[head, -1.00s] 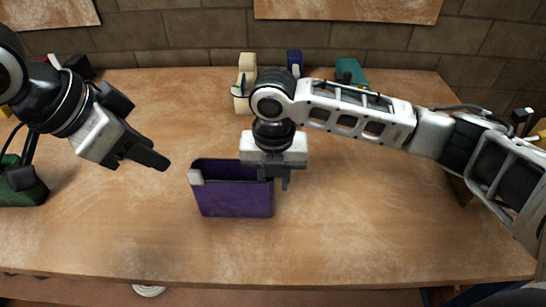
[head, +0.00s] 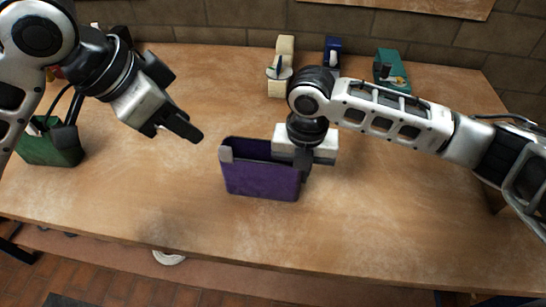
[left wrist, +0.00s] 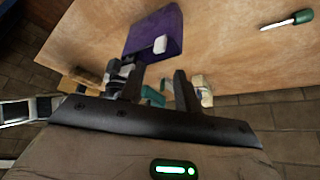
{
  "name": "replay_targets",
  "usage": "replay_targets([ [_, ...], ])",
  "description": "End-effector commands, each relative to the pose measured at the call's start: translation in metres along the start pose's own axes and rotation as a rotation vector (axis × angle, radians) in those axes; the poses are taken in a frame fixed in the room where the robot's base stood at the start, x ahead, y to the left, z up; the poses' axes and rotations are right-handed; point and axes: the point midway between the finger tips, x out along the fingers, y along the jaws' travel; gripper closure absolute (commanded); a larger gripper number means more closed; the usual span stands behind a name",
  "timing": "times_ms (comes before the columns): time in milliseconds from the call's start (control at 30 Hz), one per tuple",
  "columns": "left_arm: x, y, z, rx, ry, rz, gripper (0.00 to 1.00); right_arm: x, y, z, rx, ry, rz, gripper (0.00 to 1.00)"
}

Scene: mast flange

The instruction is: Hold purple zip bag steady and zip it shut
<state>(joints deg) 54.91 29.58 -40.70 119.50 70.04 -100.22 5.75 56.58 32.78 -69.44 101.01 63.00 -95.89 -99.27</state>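The purple zip bag (head: 261,182) stands upright on the table, its top open, with a pale tab (head: 226,154) at its upper left corner. The bag (left wrist: 143,40) and tab (left wrist: 160,45) also show in the left wrist view. My right gripper (head: 304,174) points down at the bag's right end; its fingers look closed together on that edge, partly hidden by the gripper body. My left gripper (head: 190,131) is up and left of the tab, apart from the bag. In the left wrist view its two fingers (left wrist: 158,84) are spread and empty.
A cream object (head: 281,68), a blue one (head: 332,52) and a teal one (head: 391,70) stand along the back. A dark green container (head: 52,146) is at the left. A green-handled screwdriver (left wrist: 300,17) lies on the table. The table in front of the bag is clear.

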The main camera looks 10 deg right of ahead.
Motion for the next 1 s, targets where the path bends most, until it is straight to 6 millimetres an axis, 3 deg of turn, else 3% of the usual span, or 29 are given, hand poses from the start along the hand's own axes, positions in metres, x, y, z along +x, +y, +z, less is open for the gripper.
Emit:
replay_targets([
  [167, 0.003, -0.009, 0.001, 0.068, -0.013, 0.058, 0.67, -0.001, 0.0, 0.0, 0.0, -0.001, 0.001, 1.0],
  [300, 0.008, -0.025, 0.003, 0.217, -0.005, 0.188, 0.67, -0.001, 0.0, 0.0, 0.0, -0.001, 0.001, 1.0],
  [633, 0.009, -0.055, 0.006, 0.563, 0.201, 0.445, 0.67, -0.001, 0.0, 0.0, 0.0, -0.001, 0.002, 1.0],
  [833, 0.012, -0.058, 0.006, 0.636, 0.27, 0.481, 0.67, -0.001, 0.0, 0.0, 0.0, -0.001, 0.002, 1.0],
  [1000, 0.032, -0.046, 0.004, 0.641, 0.272, 0.484, 0.67, -0.001, 0.0, 0.0, 0.0, -0.001, 0.002, 1.0],
])
